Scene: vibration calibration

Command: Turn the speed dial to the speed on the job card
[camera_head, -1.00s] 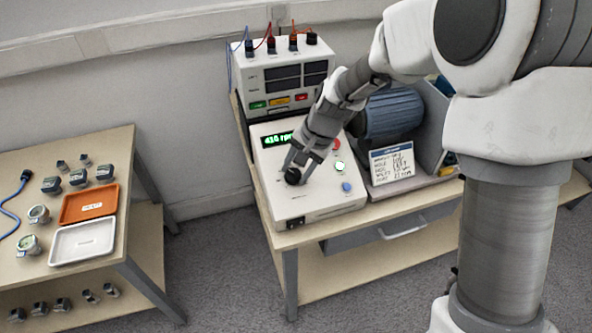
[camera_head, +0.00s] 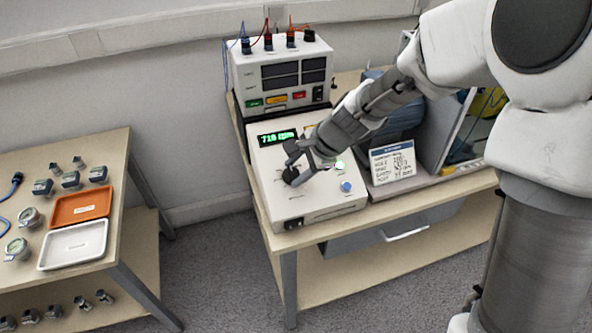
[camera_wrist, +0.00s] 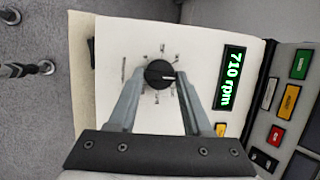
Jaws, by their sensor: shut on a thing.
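The black speed dial (camera_head: 291,175) is on the sloped top of the white control box (camera_head: 318,205). In the wrist view the dial (camera_wrist: 159,74) sits between the two fingertips, its white pointer mark toward the right. My gripper (camera_head: 297,166) is shut on the dial; it also shows in the wrist view (camera_wrist: 159,80). The green display (camera_head: 277,138) reads about 710 rpm, and the wrist view's display (camera_wrist: 232,77) reads 710 rpm. The job card (camera_head: 393,161) stands right of the box; its handwriting is too small to read surely.
A blue button (camera_head: 346,186) and a lit green button (camera_head: 340,165) are close to my gripper. A taller instrument (camera_head: 283,75) with cables stands behind. A side table at left holds an orange tray (camera_head: 80,207), a white tray (camera_head: 73,244) and several sensors.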

